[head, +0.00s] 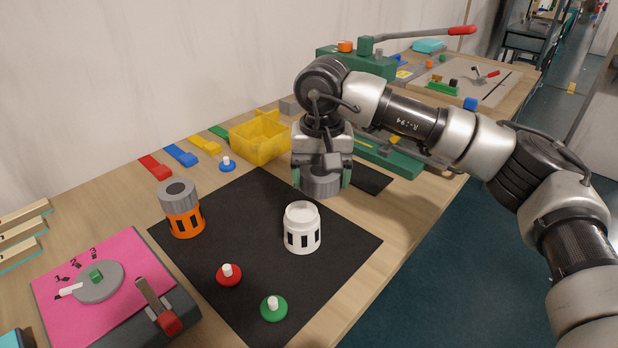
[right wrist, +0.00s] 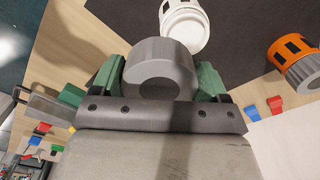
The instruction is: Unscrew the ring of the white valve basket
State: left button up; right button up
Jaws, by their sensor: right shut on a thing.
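The white valve basket (head: 302,232) stands upright on the black mat, with dark slots in its side and a bare white top. It also shows at the top of the right wrist view (right wrist: 184,28). My right gripper (head: 321,180) is shut on a thick grey ring (right wrist: 160,55), with green fingers on either side of it. The gripper and ring are apart from the white basket, above and behind it in the head view. My left gripper is not in view.
An orange basket (head: 186,222) with a grey ring (head: 177,193) on top stands at the mat's left. Red (head: 229,276) and green (head: 274,309) knobbed discs lie in front. A yellow bin (head: 260,140) is at the back. The black mat (head: 345,240) is clear right of the white basket.

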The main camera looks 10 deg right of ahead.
jog(key=w+d, duration=0.1)
jog(key=d, duration=1.3)
jog(key=shift+w+d, duration=0.25)
jog(key=shift+d, duration=0.15)
dwell(0.4)
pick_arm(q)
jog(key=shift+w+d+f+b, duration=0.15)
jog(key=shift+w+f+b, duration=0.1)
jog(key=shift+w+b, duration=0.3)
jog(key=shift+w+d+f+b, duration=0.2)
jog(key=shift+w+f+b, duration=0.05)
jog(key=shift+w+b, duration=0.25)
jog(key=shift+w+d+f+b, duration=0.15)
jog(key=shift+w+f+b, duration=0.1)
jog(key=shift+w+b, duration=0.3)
pick_arm(e)
jog(key=shift+f, duration=2.75)
